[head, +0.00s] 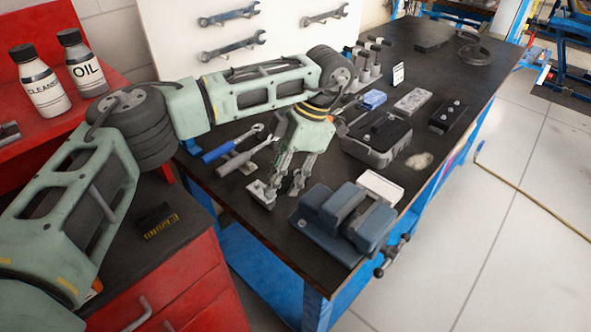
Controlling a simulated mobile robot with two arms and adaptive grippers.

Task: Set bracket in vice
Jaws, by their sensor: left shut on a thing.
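My left gripper (280,187) hangs over the front part of the black-topped workbench, fingers pointing down. It is shut on the bracket (262,193), a small grey metal piece at its fingertips, partly hidden by the fingers. Whether the bracket touches the bench top is hard to tell. The vice (327,214), blue-grey with a screw handle at its right end, sits at the bench's near corner, just right of and below the gripper. No part is visible between its jaws. My right gripper is not in view.
Blue-handled and grey tools (232,146) lie left of the gripper. A white block (381,187) lies behind the vice, and a dark grey case (377,140) stands beyond it. A red cabinet (185,275) with bottles above is at left. The bench edge is close to the vice.

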